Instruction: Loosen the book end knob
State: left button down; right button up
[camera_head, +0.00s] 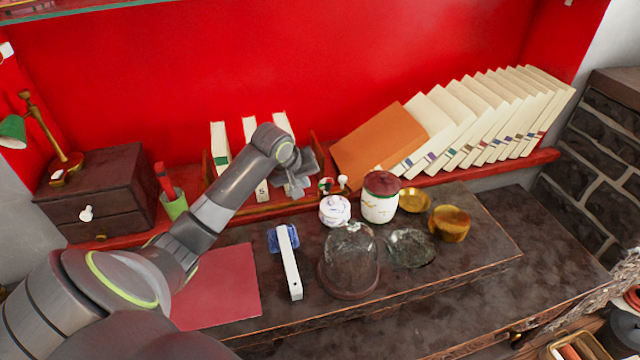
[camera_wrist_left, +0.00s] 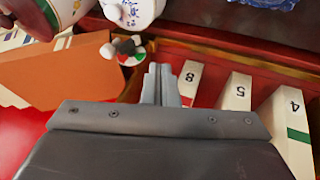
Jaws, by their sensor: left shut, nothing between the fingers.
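The wooden book rack (camera_head: 258,207) holds a few upright cream books (camera_head: 220,145), with its brown end panel (camera_head: 318,148) on the right. Small round pieces, coloured and white (camera_head: 326,185), sit low by that panel. In the left wrist view a red, green and white round piece (camera_wrist_left: 134,58) shows left of my fingers, with a white ball (camera_wrist_left: 107,51). I cannot tell surely which is the knob. My left gripper (camera_head: 298,187) is shut and empty, pointing down over the rack's right end. In its wrist view the fingertips (camera_wrist_left: 160,72) are apart from the round pieces. My right gripper is out of view.
An orange book (camera_head: 378,140) leans right of the rack, against a row of slanted books (camera_head: 490,115). A white lidded pot (camera_head: 335,210), a red-lidded jar (camera_head: 381,200) and a glass dome (camera_head: 348,262) stand in front. A green cup (camera_head: 175,207) stands left.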

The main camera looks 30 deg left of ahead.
aim_at(327, 187)
pick_arm(q)
jog(key=shift+w+d+f+p, duration=0.25)
jog(key=shift+w+d+f, duration=0.35)
jog(key=shift+w+f, duration=0.25)
jog(key=shift+w+d+f+p, duration=0.2)
jog(key=shift+w+d+f, duration=0.45)
jog(key=shift+w, duration=0.25)
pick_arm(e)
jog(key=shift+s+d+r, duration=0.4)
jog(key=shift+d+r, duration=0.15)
